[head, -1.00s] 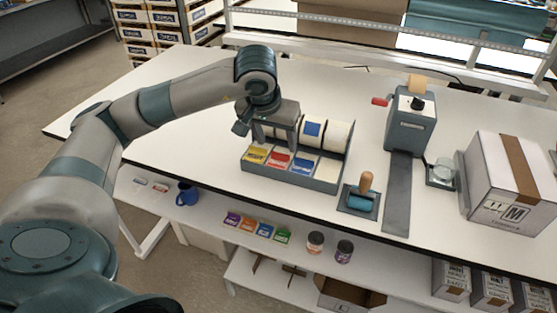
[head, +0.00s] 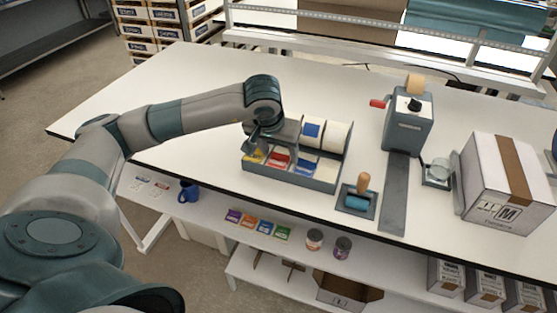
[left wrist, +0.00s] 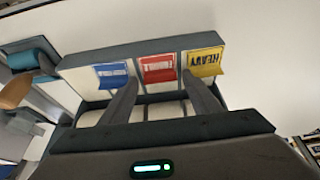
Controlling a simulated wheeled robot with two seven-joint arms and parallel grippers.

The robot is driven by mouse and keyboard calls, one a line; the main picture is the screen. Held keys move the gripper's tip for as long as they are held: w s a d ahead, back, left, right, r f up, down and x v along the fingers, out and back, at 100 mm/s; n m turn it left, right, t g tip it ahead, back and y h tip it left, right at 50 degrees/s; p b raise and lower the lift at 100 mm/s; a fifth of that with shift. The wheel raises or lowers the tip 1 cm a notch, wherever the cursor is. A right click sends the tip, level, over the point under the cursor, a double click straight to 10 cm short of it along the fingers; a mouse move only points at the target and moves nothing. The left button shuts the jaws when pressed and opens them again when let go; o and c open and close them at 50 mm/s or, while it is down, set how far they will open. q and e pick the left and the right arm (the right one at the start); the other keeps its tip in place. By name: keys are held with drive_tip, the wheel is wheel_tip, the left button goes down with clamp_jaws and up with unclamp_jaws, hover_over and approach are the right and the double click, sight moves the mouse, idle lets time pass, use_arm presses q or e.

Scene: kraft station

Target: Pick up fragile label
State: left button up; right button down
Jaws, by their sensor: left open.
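The label tray (head: 318,184) on the white table holds a yellow label (head: 252,155), a red label (head: 279,160) and a blue label (head: 305,164) along its front. The yellow label reads HEAVY in the left wrist view (left wrist: 204,62). The red label (left wrist: 158,69) is likely the fragile one; its print is too small to read. My left gripper (left wrist: 160,88) is open and empty, its two fingers on either side of the red label's column. Its fingers are largely hidden in the head view. My right gripper is not in view.
Label rolls (head: 335,136) stand at the back of the tray. A blue roller stamp with a wooden handle (head: 363,184), a tape dispenser (head: 410,125) and a carton (head: 508,190) stand to the right. The table left of the tray is clear.

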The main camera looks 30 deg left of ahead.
sight(280, 160)
use_arm(q)
drive_tip(key=shift+c, duration=0.7)
drive_tip(key=c, duration=1)
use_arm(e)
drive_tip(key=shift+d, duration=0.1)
use_arm(q)
drive_tip(key=shift+r, duration=0.1)
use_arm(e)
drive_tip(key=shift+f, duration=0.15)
